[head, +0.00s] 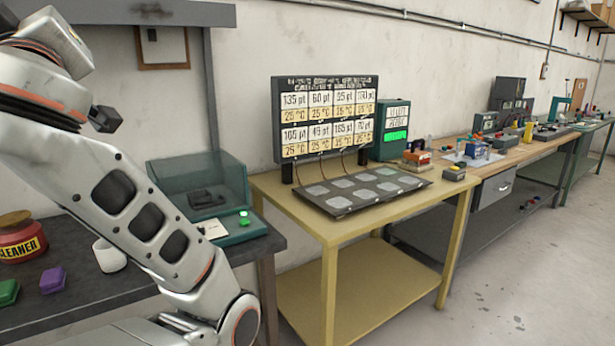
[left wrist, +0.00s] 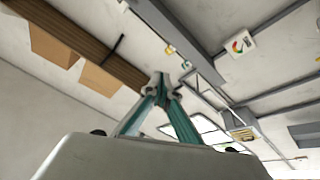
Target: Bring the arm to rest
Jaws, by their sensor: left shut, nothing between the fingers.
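My left arm (head: 130,190) crosses the left side of the head view, folded, with a joint low near the bottom edge. Its gripper is outside the head view. In the left wrist view my left gripper (left wrist: 162,88) shows its two teal fingers meeting at the tips, with nothing between them. Behind the fingers are the upper walls and ceiling beams, so the gripper appears to point upward, away from the tables. My right gripper is in neither view.
A dark bench (head: 70,315) with a red cleaner tub (head: 20,243), a white cup (head: 109,256) and a glass-covered box (head: 200,185) lies beside my arm. A yellow table (head: 285,204) bears a dark panel (head: 350,203) and a display board (head: 327,115). Open floor (head: 510,270) lies at right.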

